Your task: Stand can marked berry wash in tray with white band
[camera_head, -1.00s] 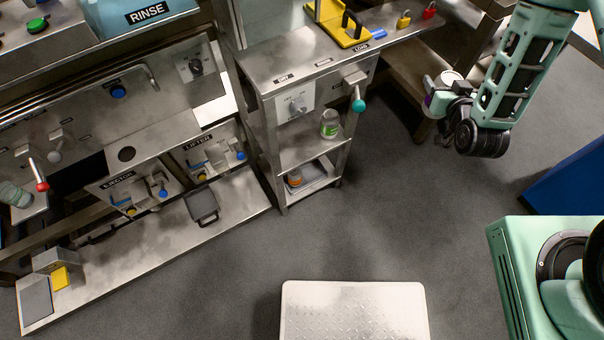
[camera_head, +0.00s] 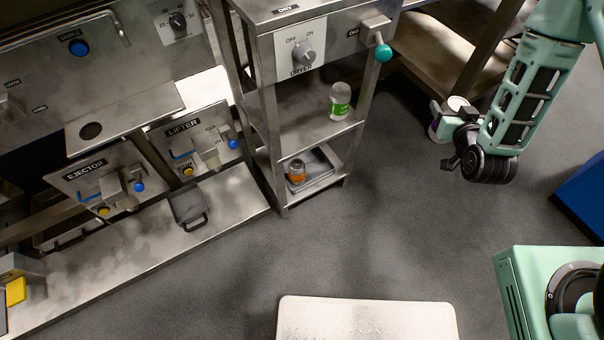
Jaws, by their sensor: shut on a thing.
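My gripper (camera_head: 449,122) is at the upper right, shut on a can (camera_head: 435,130) with a white top and a purple patch on its side. The can is roughly upright in the air, away from the shelves, partly hidden by the gripper. Its wording cannot be read. A shallow grey tray (camera_head: 327,166) lies on the low shelf of the metal stand, left of and lower than my gripper. A small orange-labelled jar (camera_head: 296,171) stands at its left. I cannot make out a white band on the tray.
A clear jar with a green label (camera_head: 340,101) stands on the shelf above. A teal-knobbed lever (camera_head: 383,53) sticks out from the dryer panel. A pale plate (camera_head: 367,320) lies at the bottom, and a blue box (camera_head: 582,198) stands at right. Open grey floor lies between.

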